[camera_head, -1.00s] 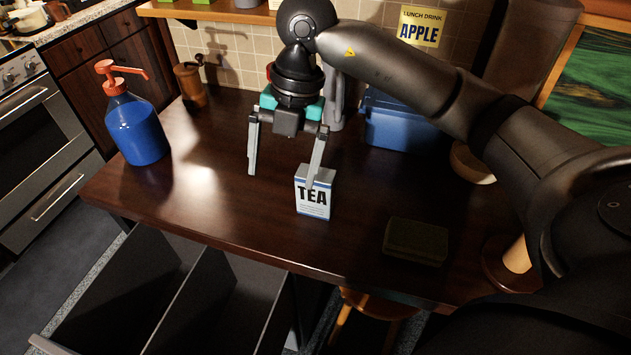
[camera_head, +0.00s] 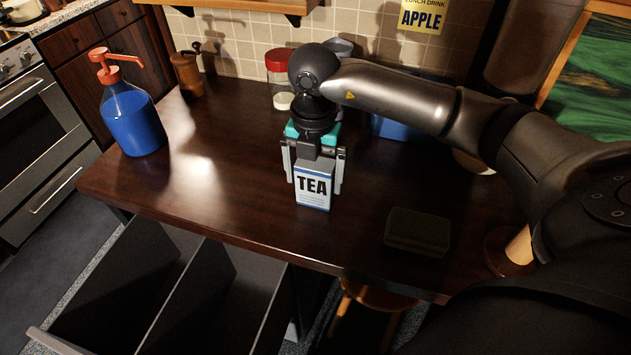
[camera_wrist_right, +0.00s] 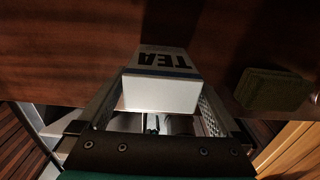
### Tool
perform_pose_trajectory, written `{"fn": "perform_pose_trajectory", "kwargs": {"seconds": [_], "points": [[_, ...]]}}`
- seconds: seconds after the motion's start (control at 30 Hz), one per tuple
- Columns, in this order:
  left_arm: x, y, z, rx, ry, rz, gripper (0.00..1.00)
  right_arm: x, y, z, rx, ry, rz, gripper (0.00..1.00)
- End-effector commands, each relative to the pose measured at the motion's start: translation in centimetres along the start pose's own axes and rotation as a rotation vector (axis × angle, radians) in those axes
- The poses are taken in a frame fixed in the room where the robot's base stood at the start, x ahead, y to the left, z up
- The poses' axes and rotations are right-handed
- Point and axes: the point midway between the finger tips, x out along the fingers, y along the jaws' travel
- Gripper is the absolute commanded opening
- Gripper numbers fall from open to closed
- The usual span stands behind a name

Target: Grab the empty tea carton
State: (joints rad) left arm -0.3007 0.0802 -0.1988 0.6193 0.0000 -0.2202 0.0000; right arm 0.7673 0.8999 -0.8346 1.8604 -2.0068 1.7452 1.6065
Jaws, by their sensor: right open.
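The tea carton (camera_head: 313,186) is a white and blue box marked TEA, upright on the dark wooden table in the head view. My right gripper (camera_head: 315,184) is open and comes down from behind and above, with one finger on each side of the carton. In the right wrist view the carton (camera_wrist_right: 160,85) lies between the two open fingers (camera_wrist_right: 158,112), its pale top facing the camera. Whether the fingers touch its sides cannot be told. My left gripper is not in view.
A green sponge (camera_head: 417,231) lies right of the carton on the table (camera_head: 240,200). A blue soap pump bottle (camera_head: 132,120) stands at the left. A red-lidded jar (camera_head: 281,80) and a blue box (camera_head: 392,127) stand behind. Open bins (camera_head: 180,290) are below the front edge.

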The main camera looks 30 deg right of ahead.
Motion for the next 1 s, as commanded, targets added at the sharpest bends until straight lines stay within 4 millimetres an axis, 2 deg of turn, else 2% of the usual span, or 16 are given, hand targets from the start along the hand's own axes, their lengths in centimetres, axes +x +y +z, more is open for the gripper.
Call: {"fn": "perform_pose_trajectory", "kwargs": {"seconds": [0.1,0.3,0.57,1.0], "points": [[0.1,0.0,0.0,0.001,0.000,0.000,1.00,2.0,-0.2,0.4,0.001,0.004,-0.005,1.00],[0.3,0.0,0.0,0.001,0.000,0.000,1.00,4.3,-0.1,0.5,-0.001,0.002,-0.003,1.00],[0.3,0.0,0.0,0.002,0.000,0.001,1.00,4.5,-0.1,0.6,-0.001,0.000,-0.001,1.00],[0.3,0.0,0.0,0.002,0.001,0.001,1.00,4.5,-0.1,0.6,-0.001,0.001,-0.001,0.52]]}}
